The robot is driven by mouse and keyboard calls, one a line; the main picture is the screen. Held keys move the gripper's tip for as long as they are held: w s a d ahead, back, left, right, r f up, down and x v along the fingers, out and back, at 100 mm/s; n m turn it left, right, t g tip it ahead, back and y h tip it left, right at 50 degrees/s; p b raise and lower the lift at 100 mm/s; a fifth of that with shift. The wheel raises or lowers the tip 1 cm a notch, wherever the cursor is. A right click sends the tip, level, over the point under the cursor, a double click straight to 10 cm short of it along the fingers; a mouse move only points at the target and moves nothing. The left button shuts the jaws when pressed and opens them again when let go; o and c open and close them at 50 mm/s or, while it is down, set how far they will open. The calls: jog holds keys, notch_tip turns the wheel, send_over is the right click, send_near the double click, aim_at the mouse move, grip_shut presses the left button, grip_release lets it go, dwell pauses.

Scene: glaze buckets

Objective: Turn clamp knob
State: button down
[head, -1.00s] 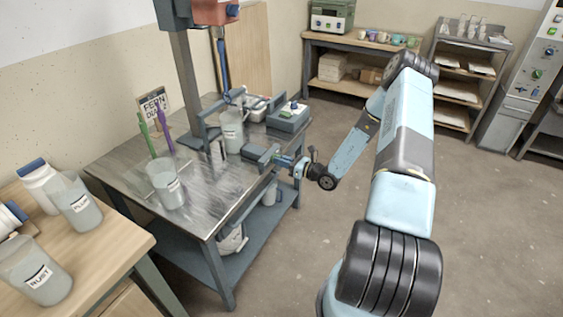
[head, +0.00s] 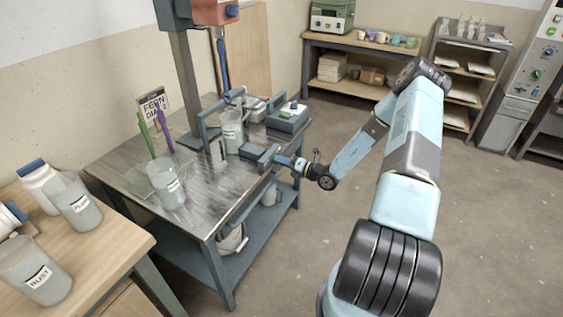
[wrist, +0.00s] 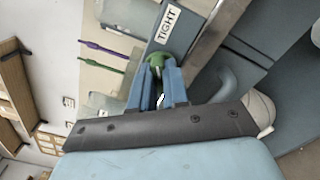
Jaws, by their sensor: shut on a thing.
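The green clamp knob (wrist: 155,60) sits between the two blue fingers of my gripper (wrist: 158,72) in the wrist view, below a label reading TIGHT (wrist: 168,24). My gripper is shut on the knob. In the head view my gripper (head: 285,161) meets the grey clamp block (head: 257,153) at the right edge of the metal table; the knob is mostly hidden there by the fingers. A translucent bucket (head: 231,131) stands under the blue-grey clamp frame, left of and behind that block.
The metal table (head: 205,203) carries another labelled bucket (head: 167,186), green and purple sticks and a grey box (head: 288,118) with a green button. A wooden bench with several containers is at left. The floor to the right is free.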

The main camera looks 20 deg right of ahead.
jog(key=shift+d+f+m, duration=0.2)
jog(key=shift+m, duration=0.3)
jog(key=c, duration=1.1)
grip_release()
jog(key=shift+a+r, duration=0.1)
jog(key=v, duration=1.3)
jog(key=shift+s+d, duration=0.25)
jog(key=shift+d, duration=0.05)
